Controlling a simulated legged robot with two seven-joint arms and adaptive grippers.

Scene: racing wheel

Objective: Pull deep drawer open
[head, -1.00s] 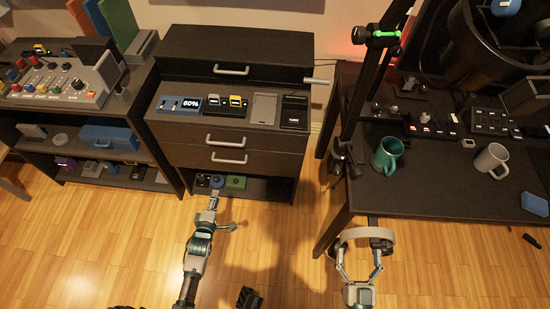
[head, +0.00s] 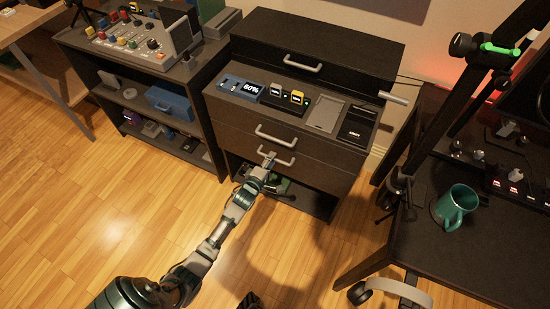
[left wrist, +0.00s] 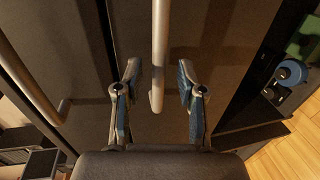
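The dark cabinet (head: 290,110) stands ahead with stacked drawers. Its lowest drawer front (head: 315,175) is closed and has a silver bar handle (head: 284,162). My left gripper (head: 268,160) is at the left part of that handle. In the left wrist view, the gripper (left wrist: 158,92) is open. The handle (left wrist: 158,50) runs between its two fingers, with a visible gap on each side. Whether the fingers reach past the bar in depth is hard to tell. My right gripper is out of view.
Another drawer handle (head: 276,136) is just above. An open shelf with small devices (head: 280,185) lies below the drawer. The wooden floor (head: 130,210) at left is clear.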

